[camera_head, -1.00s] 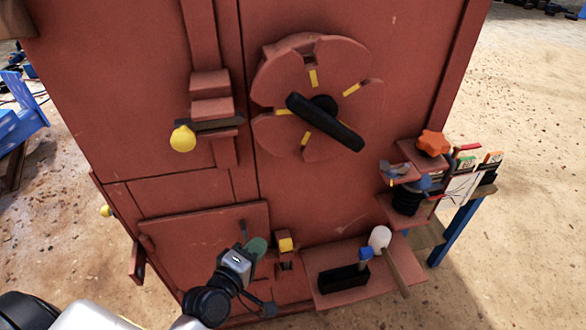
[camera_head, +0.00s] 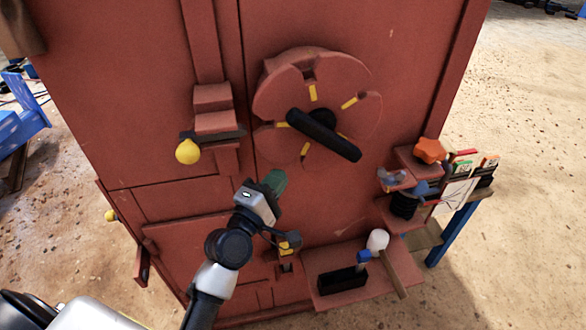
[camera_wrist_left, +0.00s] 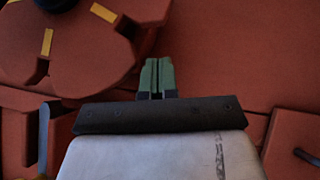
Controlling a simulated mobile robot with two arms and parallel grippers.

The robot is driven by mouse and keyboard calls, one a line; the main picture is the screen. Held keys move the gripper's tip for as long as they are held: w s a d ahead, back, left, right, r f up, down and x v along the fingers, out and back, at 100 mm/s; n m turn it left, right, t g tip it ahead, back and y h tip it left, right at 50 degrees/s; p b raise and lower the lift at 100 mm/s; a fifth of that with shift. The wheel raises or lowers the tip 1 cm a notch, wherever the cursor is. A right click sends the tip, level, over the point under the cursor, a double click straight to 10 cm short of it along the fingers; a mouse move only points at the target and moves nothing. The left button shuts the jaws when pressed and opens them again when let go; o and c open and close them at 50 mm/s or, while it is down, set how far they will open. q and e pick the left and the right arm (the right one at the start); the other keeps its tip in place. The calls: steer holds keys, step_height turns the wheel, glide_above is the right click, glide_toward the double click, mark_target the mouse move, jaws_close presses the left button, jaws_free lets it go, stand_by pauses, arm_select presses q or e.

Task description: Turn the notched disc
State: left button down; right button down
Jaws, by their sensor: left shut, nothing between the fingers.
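The notched disc (camera_head: 345,85) is a red round plate on the upright red panel, with notches and yellow marks around its face. A black bar handle (camera_head: 324,135) crosses its middle at a slant. My left gripper (camera_head: 275,181), with green fingertips, is below and left of the disc, apart from it. In the left wrist view the green fingers (camera_wrist_left: 158,76) are shut with nothing between them. The disc's lower edge (camera_wrist_left: 108,62) shows beyond them at upper left, with two yellow marks. My right gripper is not seen.
A yellow-knobbed lever (camera_head: 188,151) sticks out left of the disc. A shelf (camera_head: 340,298) low on the panel carries a black box and a mallet (camera_head: 378,241). An orange star knob (camera_head: 430,150) is at the right. The panel between gripper and disc is clear.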

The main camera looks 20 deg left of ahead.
arm_select(q)
steer(key=shift+w+d+r+p, duration=0.25)
steer(key=shift+w+d, duration=0.2)
steer(key=shift+d, duration=0.3)
steer(key=shift+w+d+r+p, duration=0.2)
steer(key=shift+w+d, duration=0.2)
steer(key=shift+d, duration=0.35)
